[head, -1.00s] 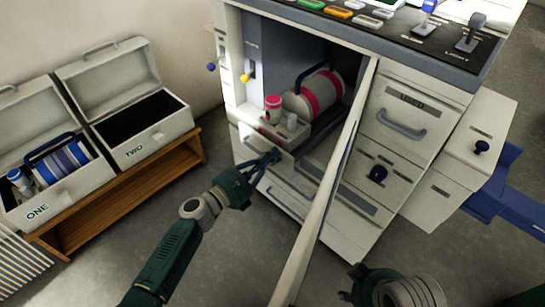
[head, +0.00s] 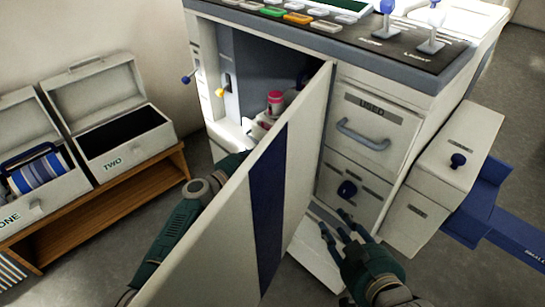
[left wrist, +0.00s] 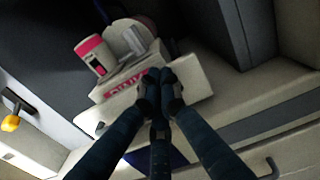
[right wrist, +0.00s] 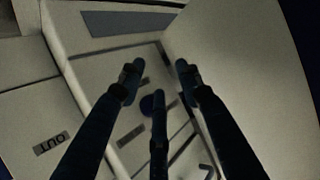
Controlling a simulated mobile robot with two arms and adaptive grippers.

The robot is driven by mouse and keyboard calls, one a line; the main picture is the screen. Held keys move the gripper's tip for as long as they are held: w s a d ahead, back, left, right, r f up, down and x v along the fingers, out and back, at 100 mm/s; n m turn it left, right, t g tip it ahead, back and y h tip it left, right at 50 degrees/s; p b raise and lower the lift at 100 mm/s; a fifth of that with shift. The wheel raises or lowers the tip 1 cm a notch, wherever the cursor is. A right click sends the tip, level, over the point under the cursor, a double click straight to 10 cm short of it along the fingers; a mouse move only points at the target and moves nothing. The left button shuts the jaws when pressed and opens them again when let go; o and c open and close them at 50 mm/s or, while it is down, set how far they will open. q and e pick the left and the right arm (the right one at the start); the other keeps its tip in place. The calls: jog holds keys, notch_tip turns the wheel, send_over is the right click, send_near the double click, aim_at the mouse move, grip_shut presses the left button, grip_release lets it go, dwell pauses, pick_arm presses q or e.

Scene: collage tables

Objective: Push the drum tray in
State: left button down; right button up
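The drum tray (left wrist: 198,86) is a pale tray with a pink-lettered front, in the open cabinet bay. In the head view the open door (head: 232,215) hides most of the tray and my left gripper. In the left wrist view my left gripper (left wrist: 160,84) has its fingertips together at the tray's front, apparently touching it; nothing shows gripped between them. My right gripper (head: 334,228) is open and empty, right of the door and below the cabinet's dark knob (head: 347,189).
The blue-striped door stands between my arms. Cases ONE (head: 45,208) and TWO (head: 130,148) sit open on a wooden bench (head: 150,200) at left. A used drawer (head: 372,125), side box (head: 452,155) and blue platform (head: 490,215) are at right.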

pick_arm(q)
jog(key=shift+w+d, duration=0.45)
jog(key=shift+w, duration=0.05)
jog(key=shift+r+b, duration=0.2)
jog(key=shift+b, duration=0.1)
pick_arm(e)
jog(key=r, duration=0.1)
jog(key=w+r+t, duration=0.1)
jog(key=r, duration=0.1)
jog(key=a+r+t, duration=0.1)
jog(key=shift+w+r+y, duration=0.4)
pick_arm(q)
jog(key=shift+w+r, duration=0.1)
jog(key=shift+r, duration=0.05)
